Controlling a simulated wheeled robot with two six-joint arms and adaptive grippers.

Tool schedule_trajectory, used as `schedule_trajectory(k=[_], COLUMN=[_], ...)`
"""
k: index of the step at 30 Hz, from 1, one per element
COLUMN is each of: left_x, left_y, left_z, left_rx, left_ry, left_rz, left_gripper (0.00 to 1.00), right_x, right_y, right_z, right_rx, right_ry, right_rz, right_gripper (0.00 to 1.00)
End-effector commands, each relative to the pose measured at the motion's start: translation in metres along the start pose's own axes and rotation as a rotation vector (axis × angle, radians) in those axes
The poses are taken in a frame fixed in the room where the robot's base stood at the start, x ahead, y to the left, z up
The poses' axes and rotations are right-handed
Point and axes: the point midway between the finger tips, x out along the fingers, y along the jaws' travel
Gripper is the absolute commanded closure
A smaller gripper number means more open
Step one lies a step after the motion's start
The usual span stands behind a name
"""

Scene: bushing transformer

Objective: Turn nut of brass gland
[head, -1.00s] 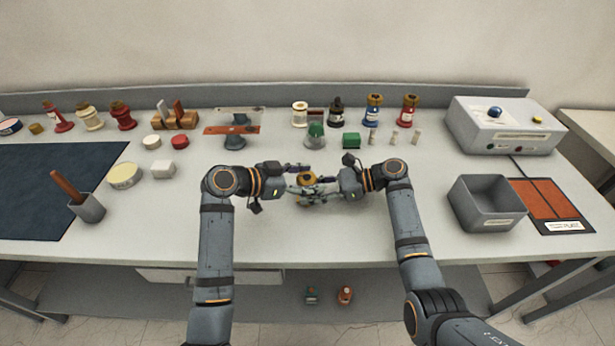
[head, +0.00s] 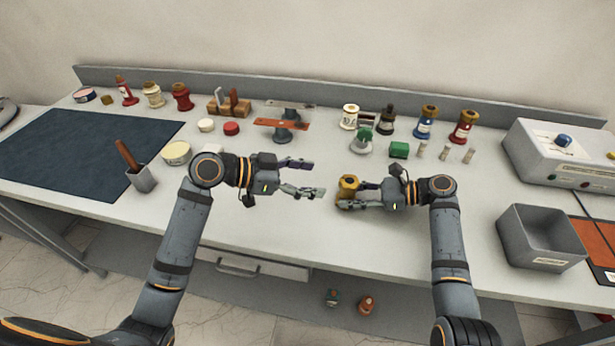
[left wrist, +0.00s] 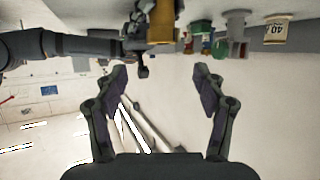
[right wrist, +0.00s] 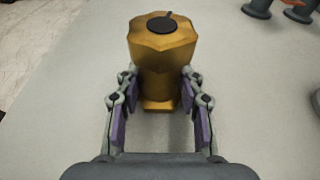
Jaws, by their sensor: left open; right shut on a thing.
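The brass gland (head: 347,186) is a gold-coloured fitting with a faceted nut at one end. In the right wrist view the gland (right wrist: 163,65) shows a black disc with a short line on the nut's end face. My right gripper (head: 352,196) is shut on its body, below the nut; its fingers (right wrist: 159,82) lie on either side. I cannot tell whether the gland touches the bench. My left gripper (head: 318,178) is open and empty, left of the gland with a gap between them. Part of the gland (left wrist: 162,22) shows beyond its spread fingers (left wrist: 159,72).
Bushings, small caps and a green block (head: 398,150) stand along the back. A grey bin (head: 535,262) and a control box (head: 535,150) are at the right. A dark mat (head: 80,155) covers the left. The front middle of the bench is clear.

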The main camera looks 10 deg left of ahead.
Motion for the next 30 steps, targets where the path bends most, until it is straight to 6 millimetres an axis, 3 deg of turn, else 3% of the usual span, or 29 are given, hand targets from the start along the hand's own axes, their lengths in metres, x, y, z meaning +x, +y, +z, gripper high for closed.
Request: schedule_trajectory(k=[1,14,19,24,30], left_x=[-0.003,-0.005,0.005,0.015,0.017], left_y=[0.000,-0.003,-0.032,-0.061,-0.068], left_z=[0.002,0.001,0.012,0.014,0.000], left_rx=[0.001,0.002,0.034,0.112,0.204], left_ry=[-0.003,-0.003,-0.048,-0.071,-0.031], left_rz=[-0.001,0.005,0.086,0.279,0.495], left_gripper=[0.30,0.30,0.30,0.30,0.30], right_x=[0.001,0.001,0.001,0.001,0.001], right_y=[0.003,0.003,0.003,0.003,0.002], right_z=[-0.009,-0.009,-0.008,-0.008,-0.009], right_rx=[0.012,0.012,0.012,0.012,0.012], right_ry=[0.012,0.012,0.012,0.012,0.012], right_rz=[0.005,0.005,0.005,0.005,0.004], right_gripper=[0.79,0.79,0.79,0.79,0.79])
